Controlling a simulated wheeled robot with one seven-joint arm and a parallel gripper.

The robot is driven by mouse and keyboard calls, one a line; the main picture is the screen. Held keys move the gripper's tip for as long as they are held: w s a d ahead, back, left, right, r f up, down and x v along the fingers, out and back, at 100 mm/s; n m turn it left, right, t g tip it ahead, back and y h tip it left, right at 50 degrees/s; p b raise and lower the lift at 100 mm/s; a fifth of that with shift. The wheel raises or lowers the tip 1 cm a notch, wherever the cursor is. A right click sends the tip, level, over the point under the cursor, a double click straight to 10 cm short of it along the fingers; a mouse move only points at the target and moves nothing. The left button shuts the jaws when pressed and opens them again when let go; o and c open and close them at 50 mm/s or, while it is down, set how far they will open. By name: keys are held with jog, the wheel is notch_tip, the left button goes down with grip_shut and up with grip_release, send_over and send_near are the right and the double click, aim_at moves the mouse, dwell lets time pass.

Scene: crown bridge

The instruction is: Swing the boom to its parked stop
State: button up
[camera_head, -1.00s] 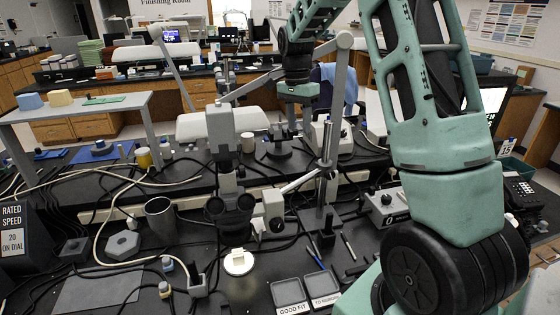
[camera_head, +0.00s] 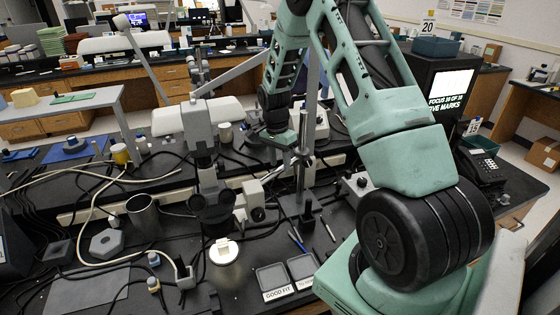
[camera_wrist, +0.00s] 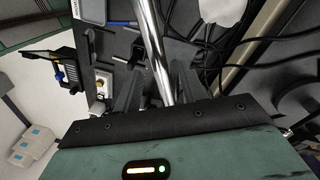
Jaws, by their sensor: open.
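The microscope (camera_head: 200,130) hangs over the front bench at left of centre. I cannot identify the parked stop.
A metal cup (camera_head: 142,214), a grey hex block (camera_head: 106,243) and a round white-topped stage (camera_head: 223,252) stand on the bench. Two labelled trays (camera_head: 272,278) lie at the front. Cables cross the left side. A dark monitor (camera_head: 440,85) and phone (camera_head: 481,168) stand at right.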

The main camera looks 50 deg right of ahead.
jog(key=shift+f, duration=0.7)
jog(key=shift+s, duration=0.1)
grip_shut()
jog(key=w+d+m+b, duration=0.1)
jog(key=w+m, duration=0.5)
jog(key=shift+d+y, duration=0.3)
dwell(0.3)
jog(key=shift+w+r+m, duration=0.1)
jog(key=shift+m, duration=0.2)
jog(key=shift+d, duration=0.1)
